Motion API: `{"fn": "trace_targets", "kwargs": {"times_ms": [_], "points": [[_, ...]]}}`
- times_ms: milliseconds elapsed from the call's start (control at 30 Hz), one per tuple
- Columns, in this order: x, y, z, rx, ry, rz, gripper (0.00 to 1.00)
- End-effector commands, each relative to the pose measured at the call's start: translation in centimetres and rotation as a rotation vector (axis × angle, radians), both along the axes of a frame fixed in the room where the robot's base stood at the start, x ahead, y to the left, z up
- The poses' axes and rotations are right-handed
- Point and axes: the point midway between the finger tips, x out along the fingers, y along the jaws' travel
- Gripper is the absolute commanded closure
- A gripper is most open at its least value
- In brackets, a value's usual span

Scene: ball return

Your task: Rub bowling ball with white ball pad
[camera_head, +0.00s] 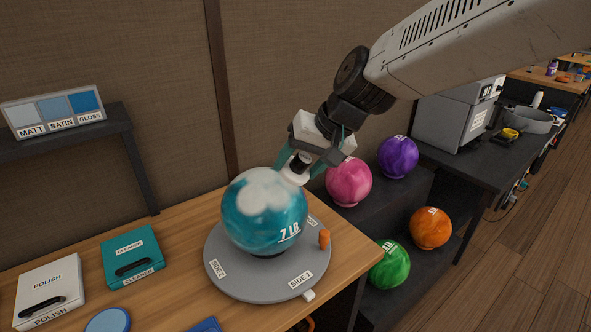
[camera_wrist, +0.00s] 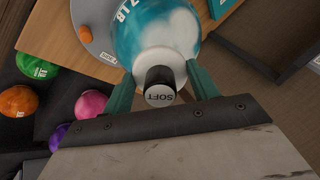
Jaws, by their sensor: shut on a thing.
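The teal bowling ball (camera_head: 262,222), marked "7 LB", sits on a round grey turntable (camera_head: 232,284) with side labels and an orange knob. Its top has a whitish patch. My gripper (camera_head: 298,170) is at the ball's upper right, shut on the white ball pad (camera_head: 292,178). In the wrist view the pad (camera_wrist: 160,62) is a white disc with a black handle marked "SOFT", between the green fingers of my gripper (camera_wrist: 160,90). The pad appears to be against the ball (camera_wrist: 150,25); its contact face is hidden.
A white polish box (camera_head: 48,290), a teal cleaner box (camera_head: 132,256) and a blue disc (camera_head: 107,320) lie left on the table. A matt-satin-gloss sign (camera_head: 53,110) stands on a shelf. Several coloured balls, including a pink one (camera_head: 348,183), sit on a dark rack at right.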

Motion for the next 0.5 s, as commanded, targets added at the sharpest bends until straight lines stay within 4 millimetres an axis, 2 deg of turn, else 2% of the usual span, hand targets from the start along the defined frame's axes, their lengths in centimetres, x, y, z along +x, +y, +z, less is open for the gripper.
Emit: {"fn": "trace_targets", "kwargs": {"times_ms": [333, 500], "points": [[-0.04, -0.09, 0.16, 0.000, 0.000, 0.000, 0.59], [-0.28, -0.57, 1.05, -0.001, -0.002, -0.001, 0.59]]}}
